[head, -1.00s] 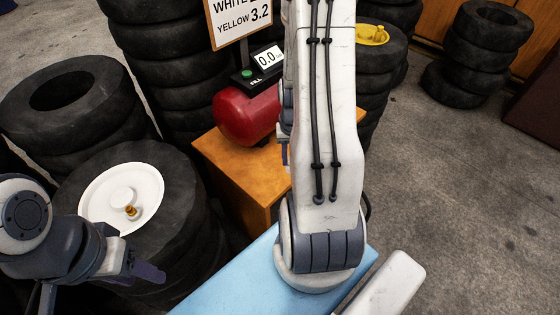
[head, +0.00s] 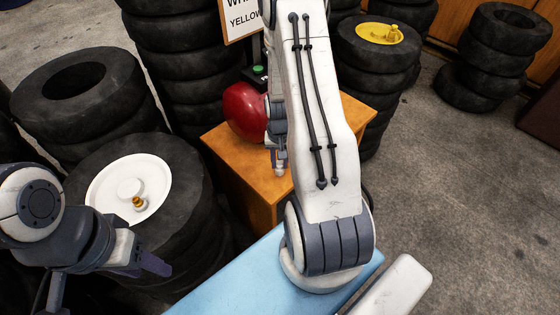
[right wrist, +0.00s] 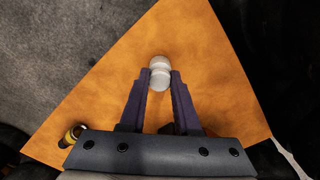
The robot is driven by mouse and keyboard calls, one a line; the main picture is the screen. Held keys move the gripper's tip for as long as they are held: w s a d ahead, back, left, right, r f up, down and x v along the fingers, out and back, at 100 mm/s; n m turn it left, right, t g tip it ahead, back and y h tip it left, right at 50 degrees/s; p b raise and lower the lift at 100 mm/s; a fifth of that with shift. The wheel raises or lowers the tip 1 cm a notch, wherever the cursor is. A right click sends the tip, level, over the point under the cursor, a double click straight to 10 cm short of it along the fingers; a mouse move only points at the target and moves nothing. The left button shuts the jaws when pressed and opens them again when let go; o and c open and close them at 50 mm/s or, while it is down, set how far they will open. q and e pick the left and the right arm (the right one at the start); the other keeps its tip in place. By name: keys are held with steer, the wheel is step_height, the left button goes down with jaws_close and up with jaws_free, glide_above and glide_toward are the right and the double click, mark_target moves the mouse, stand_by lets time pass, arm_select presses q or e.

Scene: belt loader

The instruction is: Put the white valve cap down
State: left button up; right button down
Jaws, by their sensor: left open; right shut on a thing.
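The white valve cap (right wrist: 159,66) is a small, two-lobed, pale piece between my right fingertips in the right wrist view. My right gripper (right wrist: 159,80) is shut on it. In the head view this gripper (head: 279,165) points down over the wooden box top (head: 235,160), partly hidden by my right arm. The cap is at or just above the wood; I cannot tell whether it touches. My left gripper (head: 150,266) is open and empty at the lower left, beside the tyre with the white hub (head: 108,192). A brass valve stem (head: 139,204) shows on that hub.
A red tank (head: 245,110) stands on the box behind my right gripper. A brass fitting (right wrist: 73,135) shows near the box's edge. Tyre stacks surround the box; one bears a yellow hub (head: 370,34). A light-blue surface (head: 235,280) lies in front. The box's near top is mostly bare.

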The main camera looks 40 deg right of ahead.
steer(key=shift+f, duration=0.15)
steer(key=c, duration=0.6)
jaws_free()
